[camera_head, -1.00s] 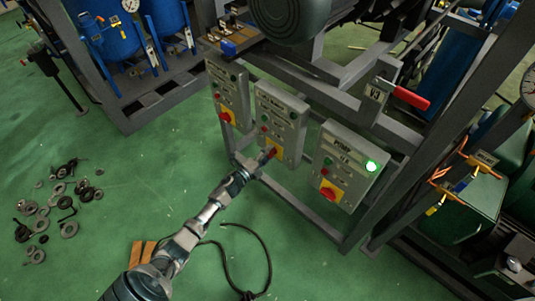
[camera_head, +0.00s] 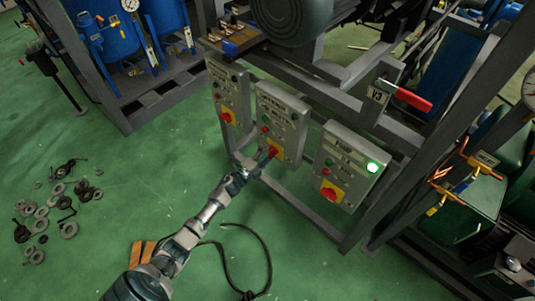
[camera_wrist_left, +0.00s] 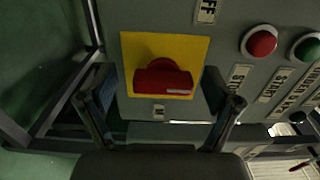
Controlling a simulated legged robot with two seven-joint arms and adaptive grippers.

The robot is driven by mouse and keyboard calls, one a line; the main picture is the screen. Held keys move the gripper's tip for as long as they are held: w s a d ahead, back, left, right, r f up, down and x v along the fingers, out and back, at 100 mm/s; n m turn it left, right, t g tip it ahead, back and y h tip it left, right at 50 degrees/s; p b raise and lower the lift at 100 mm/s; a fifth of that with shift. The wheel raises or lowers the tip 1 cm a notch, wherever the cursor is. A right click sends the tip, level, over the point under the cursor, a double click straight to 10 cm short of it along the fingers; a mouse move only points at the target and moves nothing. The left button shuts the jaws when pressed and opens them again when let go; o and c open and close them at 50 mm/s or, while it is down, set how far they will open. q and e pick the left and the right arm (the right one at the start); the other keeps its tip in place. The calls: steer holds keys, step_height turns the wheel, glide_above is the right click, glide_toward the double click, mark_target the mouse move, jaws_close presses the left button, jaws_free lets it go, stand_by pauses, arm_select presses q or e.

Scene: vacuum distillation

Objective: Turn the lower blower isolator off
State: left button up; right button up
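The middle grey control box (camera_head: 283,112) carries a red rotary knob (camera_head: 272,153) on a yellow plate. In the left wrist view the red knob (camera_wrist_left: 164,78) sits on its yellow plate (camera_wrist_left: 195,50), its handle lying across the picture, with an "OFF" label above the plate. My left gripper (camera_head: 260,160) is at this knob. In the left wrist view my left gripper (camera_wrist_left: 160,105) is open, with one finger on each side of the plate's lower part, apart from the knob. The box's small lettering is too small to read in the head view. My right gripper is not in view.
A similar box (camera_head: 228,92) stands to the left, and a pump box (camera_head: 349,160) with a lit green lamp to the right. Frame bars surround the boxes. A black cable (camera_head: 266,255) lies on the floor.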

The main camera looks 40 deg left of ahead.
arm_select(q)
steer(key=shift+s+d, duration=0.1)
steer(key=s+a, duration=0.1)
steer(key=s, duration=1)
steer(key=shift+s, duration=0.4)
steer(key=shift+a+f, duration=0.1)
